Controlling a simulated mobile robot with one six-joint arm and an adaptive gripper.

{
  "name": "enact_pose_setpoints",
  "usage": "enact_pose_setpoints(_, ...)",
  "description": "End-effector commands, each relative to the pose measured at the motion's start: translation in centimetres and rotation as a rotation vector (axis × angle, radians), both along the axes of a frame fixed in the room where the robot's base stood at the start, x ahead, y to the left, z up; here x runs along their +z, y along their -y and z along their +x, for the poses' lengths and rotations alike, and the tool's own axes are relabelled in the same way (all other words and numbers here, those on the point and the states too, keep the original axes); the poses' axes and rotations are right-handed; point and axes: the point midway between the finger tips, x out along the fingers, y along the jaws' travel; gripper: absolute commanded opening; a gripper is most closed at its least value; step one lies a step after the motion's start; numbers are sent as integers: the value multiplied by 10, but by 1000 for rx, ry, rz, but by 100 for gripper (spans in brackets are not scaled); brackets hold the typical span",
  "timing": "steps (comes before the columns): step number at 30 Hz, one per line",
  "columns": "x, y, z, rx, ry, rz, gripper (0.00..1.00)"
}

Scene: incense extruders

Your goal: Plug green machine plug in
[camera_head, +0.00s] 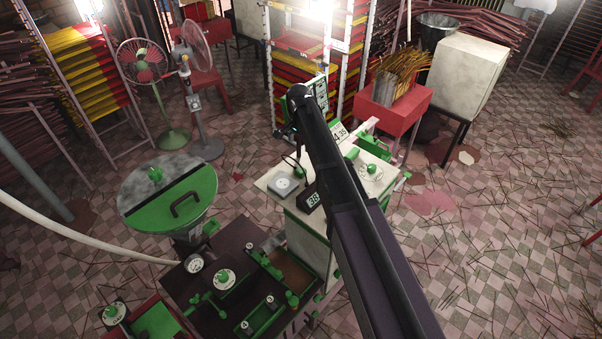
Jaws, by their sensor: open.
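A machine with green parts stands in front of me. Its round hopper has a half-green lid (172,192) with a dark handle, and its dark top (225,255) carries green levers, knobs and a gauge. Beside it is a pale cabinet (312,240) with green fittings, a small dark display (311,199) and a dark looped cable (296,160). I cannot make out a plug or a socket. My dark arm reaches from the bottom edge up over the cabinet and hides part of it. My gripper does not show.
Two standing fans (143,62) are at the back left. Racks of red and yellow trays (90,75) stand behind. A red table (392,112) with incense bundles and a white box (467,70) are at the back right. Loose sticks litter the tiled floor (500,220) at right.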

Motion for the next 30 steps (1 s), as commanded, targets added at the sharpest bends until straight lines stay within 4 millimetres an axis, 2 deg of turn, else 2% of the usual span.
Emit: enact_pose_setpoints(30,-77,1,1,-2,0,0,91)
